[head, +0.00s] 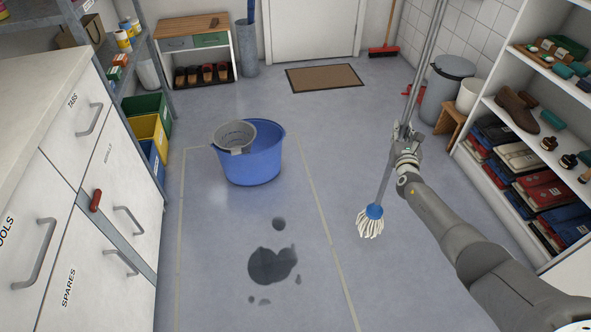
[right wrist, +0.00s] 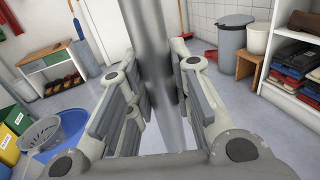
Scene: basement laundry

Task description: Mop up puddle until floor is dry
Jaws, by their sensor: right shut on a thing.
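A dark puddle (head: 272,266) lies on the grey floor, with several smaller wet spots around it, inside a taped outline. My right gripper (head: 406,146) is shut on the mop (head: 386,180), gripping its grey handle. The mop hangs nearly upright, and its white string head with a blue collar (head: 371,222) is to the right of the puddle, apart from it. In the right wrist view the handle (right wrist: 157,60) passes between the fingers. A blue bucket (head: 255,163) with a grey wringer basket (head: 235,136) stands beyond the puddle. My left gripper is not in view.
White cabinets (head: 110,190) line the left side, with coloured bins (head: 147,120) behind them. A shelf unit (head: 520,130) and a grey lidded bin (head: 446,88) stand on the right. A brown doormat (head: 325,78) lies by the door. The floor between mop and puddle is clear.

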